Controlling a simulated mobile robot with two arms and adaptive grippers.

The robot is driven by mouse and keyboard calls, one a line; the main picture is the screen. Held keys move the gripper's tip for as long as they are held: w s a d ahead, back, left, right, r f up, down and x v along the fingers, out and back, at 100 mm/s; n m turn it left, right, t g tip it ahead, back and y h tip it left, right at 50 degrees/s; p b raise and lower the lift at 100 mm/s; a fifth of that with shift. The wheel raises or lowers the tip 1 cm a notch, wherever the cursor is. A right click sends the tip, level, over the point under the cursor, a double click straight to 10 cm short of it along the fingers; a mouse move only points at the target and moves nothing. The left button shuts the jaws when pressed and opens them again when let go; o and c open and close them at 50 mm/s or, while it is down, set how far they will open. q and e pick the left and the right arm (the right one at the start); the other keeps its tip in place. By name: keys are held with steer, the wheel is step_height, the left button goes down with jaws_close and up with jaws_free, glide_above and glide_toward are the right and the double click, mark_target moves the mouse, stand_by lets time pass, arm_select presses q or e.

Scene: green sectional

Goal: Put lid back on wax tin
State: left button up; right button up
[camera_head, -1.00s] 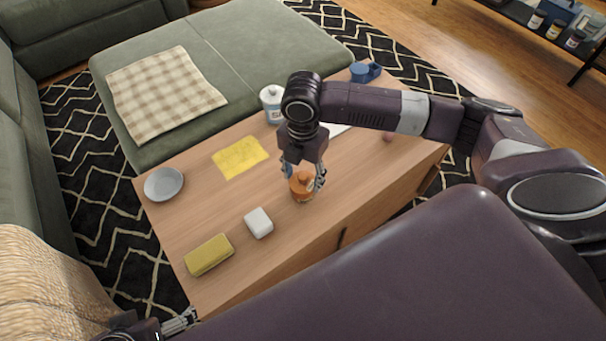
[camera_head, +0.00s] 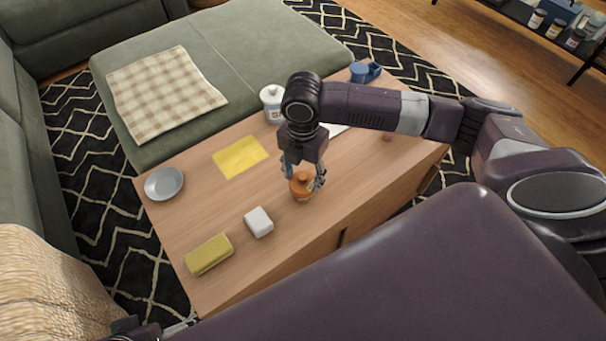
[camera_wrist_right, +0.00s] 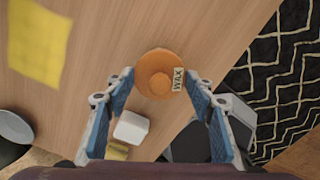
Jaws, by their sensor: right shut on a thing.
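The round orange lid (camera_wrist_right: 160,73) with a raised knob shows in the right wrist view, with a "WAX" label (camera_wrist_right: 178,79) at its right edge. In the head view, the orange wax tin (camera_head: 301,192) and lid look like one stack on the wooden table; the seam between them cannot be made out. My right gripper (camera_head: 304,180) points down over it, its blue-padded fingers on either side; it also shows in the right wrist view (camera_wrist_right: 159,76), shut on the lid. My left gripper (camera_head: 182,327) is barely in view at the bottom left edge, its fingers mostly hidden.
The table is clear just left of the tin.

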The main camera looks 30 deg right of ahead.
steer(key=shift+p, duration=0.7)
stand_by(0.5)
stand_by(0.3)
steer(key=o, duration=1.5)
steer(key=shift+c, duration=0.2)
steer(key=shift+r, duration=0.1)
